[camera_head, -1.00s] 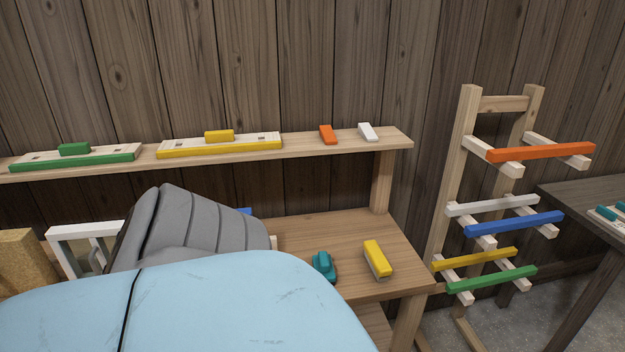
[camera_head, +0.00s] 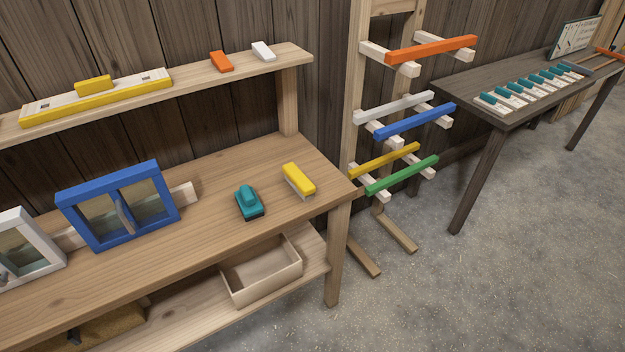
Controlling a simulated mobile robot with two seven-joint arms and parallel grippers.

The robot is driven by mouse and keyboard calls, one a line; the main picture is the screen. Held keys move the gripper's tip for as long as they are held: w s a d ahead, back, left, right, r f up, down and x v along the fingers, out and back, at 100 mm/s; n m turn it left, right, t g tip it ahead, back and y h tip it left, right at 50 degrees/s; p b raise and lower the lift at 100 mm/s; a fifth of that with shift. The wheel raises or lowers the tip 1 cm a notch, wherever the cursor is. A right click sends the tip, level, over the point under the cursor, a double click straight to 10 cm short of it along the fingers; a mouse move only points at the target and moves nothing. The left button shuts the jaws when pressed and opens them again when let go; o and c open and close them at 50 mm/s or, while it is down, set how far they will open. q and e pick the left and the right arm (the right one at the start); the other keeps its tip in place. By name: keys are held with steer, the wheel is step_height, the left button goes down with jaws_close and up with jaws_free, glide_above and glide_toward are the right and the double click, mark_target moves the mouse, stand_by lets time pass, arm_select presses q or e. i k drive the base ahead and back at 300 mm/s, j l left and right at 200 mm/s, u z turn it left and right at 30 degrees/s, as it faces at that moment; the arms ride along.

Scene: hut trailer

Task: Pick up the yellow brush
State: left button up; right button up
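A yellow brush (camera_head: 299,179) with a pale underside lies on the wooden workbench (camera_head: 221,243), near the bench's right end. A teal tool with a knob (camera_head: 249,201) and a dark base sits to its left, apart from it. Neither of my grippers shows in this view, so nothing of mine is seen touching the brush. The brush's top and near side are in plain view.
A shelf (camera_head: 190,75) above the bench holds an orange block (camera_head: 221,61) and a white one (camera_head: 263,50). A blue frame (camera_head: 120,204) stands on the bench at left. A rack (camera_head: 357,100) with coloured bars stands right of the bench.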

mark_target(303, 186)
steer(key=l+u, duration=0.15)
steer(key=i+l+u, duration=0.25)
steer(key=i+l, duration=0.15)
steer(key=l, duration=0.2)
steer(key=i+l+u, duration=0.1)
steer(key=l, duration=0.2)
steer(key=i, duration=0.05)
